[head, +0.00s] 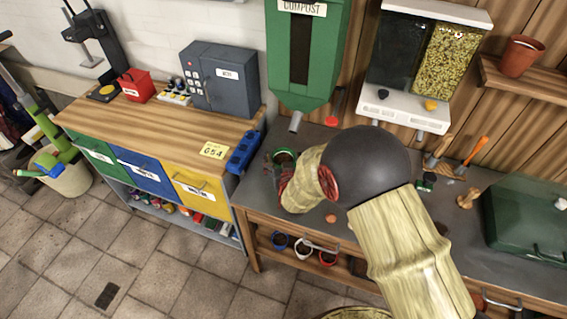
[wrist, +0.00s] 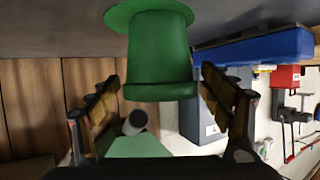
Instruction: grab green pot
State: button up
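The green pot (wrist: 160,50) fills the upper middle of the wrist view, which shows the scene upside down. In the head view the pot (head: 284,156) stands on the grey bench top near its left end, partly hidden by my arm. My gripper (wrist: 160,78) is open, with one finger on each side of the pot's rim end. Gaps show between the fingers and the pot, and I cannot tell how far the fingertips reach along it. In the head view my gripper is mostly hidden by my arm.
The green compost dispenser (head: 306,70) hangs above the pot, its spout (head: 295,121) close by. A seed dispenser (head: 405,110), hand tools and a green case (head: 525,225) are to the right.

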jog(key=c, duration=1.1)
jog(key=shift+c, duration=0.3)
jog(key=shift+r, duration=0.2)
